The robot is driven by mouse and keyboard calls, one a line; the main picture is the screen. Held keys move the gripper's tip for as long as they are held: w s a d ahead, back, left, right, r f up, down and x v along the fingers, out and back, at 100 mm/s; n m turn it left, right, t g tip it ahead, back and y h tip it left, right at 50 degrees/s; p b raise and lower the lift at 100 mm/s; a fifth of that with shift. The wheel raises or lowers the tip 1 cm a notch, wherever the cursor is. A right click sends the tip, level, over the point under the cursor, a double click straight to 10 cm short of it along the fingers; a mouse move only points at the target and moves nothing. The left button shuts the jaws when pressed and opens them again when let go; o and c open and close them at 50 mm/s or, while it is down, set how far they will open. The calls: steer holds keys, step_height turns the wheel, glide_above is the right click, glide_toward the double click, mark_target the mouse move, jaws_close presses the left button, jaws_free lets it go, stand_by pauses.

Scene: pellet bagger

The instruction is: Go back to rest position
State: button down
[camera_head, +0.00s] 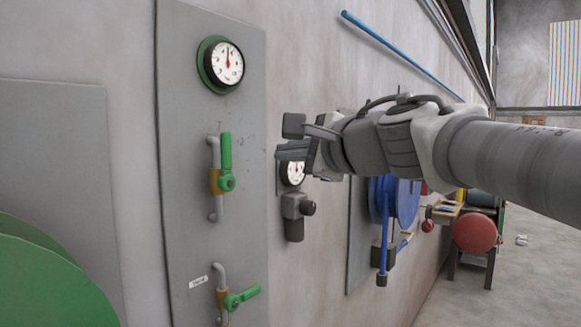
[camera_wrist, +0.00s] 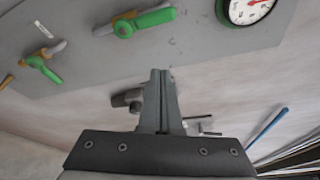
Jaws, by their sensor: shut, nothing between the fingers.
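My gripper (camera_head: 281,153) is shut and empty, held in front of the wall to the right of the grey valve panel (camera_head: 178,100). In the wrist view my gripper (camera_wrist: 159,72) points toward the panel's edge, with its fingers together. My arm reaches in from the right in the head view. On the panel, the upper green-handled valve (camera_head: 226,158) has its handle upright, and the lower green-handled valve (camera_head: 241,297) has its handle nearly level, tilted slightly up to the right. Both valves also show in the wrist view, the upper (camera_wrist: 146,20) and the lower (camera_wrist: 45,65).
A green-rimmed gauge (camera_head: 227,63) sits atop the panel. A grey regulator (camera_head: 294,215) with a smaller gauge (camera_head: 293,172) is behind my gripper. The right-hand floor (camera_head: 540,275) is mostly clear.

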steer(key=d+m+t+h+p, duration=0.1)
steer(key=d+m+t+h, duration=0.3)
steer(key=m, duration=0.6)
steer(key=d+m+h, duration=0.2)
steer(key=d+m, duration=0.4)
steer(key=m, duration=0.3)
steer(key=s+d+f+m+g+h+p, duration=0.1)
steer(key=s+d+f+m+h, duration=0.15)
steer(key=m, duration=0.45)
steer(key=s+d+f+m+g+h, duration=0.1)
steer(key=d+f+m+h, duration=0.25)
steer(key=m, duration=0.35)
steer(key=s+d+f+m+g, duration=0.2)
steer(key=s+f+m, duration=0.1)
steer(key=f+m, duration=0.3)
steer(key=s+d+f+m+g, duration=0.2)
steer(key=s+f+m+g, duration=0.15)
steer(key=f+m, duration=0.2)
steer(key=s+a+f+m+g+y+p, duration=0.1)
steer(key=s+a+f+m+g, duration=0.4)
steer(key=s+f+m, duration=0.6)
steer(key=shift+s+f+m+y, duration=0.35)
steer(key=shift+f+m+y, duration=0.1)
steer(key=shift+y, duration=0.35)
